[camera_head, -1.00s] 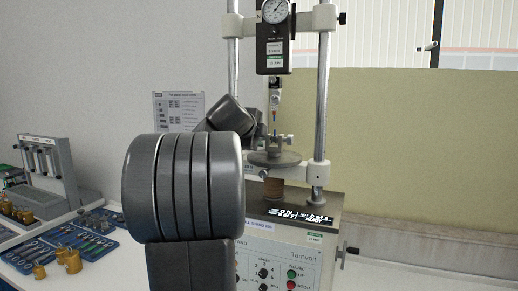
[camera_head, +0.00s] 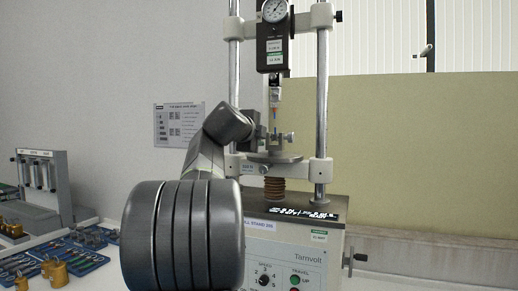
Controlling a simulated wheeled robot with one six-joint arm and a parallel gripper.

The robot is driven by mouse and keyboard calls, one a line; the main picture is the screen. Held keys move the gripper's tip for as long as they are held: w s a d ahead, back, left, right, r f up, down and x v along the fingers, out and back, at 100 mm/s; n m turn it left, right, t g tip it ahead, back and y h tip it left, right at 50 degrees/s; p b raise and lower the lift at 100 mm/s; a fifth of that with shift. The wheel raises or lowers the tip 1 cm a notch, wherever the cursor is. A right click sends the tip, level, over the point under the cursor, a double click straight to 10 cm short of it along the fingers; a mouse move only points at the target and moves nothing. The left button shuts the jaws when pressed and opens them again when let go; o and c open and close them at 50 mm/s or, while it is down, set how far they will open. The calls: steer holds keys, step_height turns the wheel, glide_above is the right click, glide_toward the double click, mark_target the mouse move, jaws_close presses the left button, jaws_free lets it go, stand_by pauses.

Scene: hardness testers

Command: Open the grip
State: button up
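The test stand (camera_head: 300,243), labelled Tarnvolt, stands at the centre right with two steel columns. A small grip (camera_head: 277,140) with side screws sits on its round platen (camera_head: 274,157), below the hanging force gauge (camera_head: 272,50). Whether its jaws are open or closed is too small to tell. My arm reaches up from the front, and its dark wrist end is just left of the grip. My gripper (camera_head: 259,137) appears there as a small dark shape beside the grip. Its fingertips are hidden or too small to make out, and contact with the grip cannot be told.
A rack (camera_head: 38,177) stands at the left, with brass weights (camera_head: 55,272) and a blue tool tray (camera_head: 88,262) before it. A printed sheet (camera_head: 178,124) hangs on the wall. A crank handle (camera_head: 354,259) projects from the stand's right side.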

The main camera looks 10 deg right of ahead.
steer(key=shift+b, duration=0.4)
steer(key=o, duration=1)
steer(key=shift+s+a, duration=0.1)
steer(key=b+v, duration=0.1)
steer(key=v, duration=0.5)
steer(key=b+v, duration=0.1)
steer(key=v, duration=0.6)
steer(key=shift+s+a+f+b, duration=0.15)
steer(key=shift+s+a+b, duration=0.05)
steer(key=shift+s+b, duration=0.1)
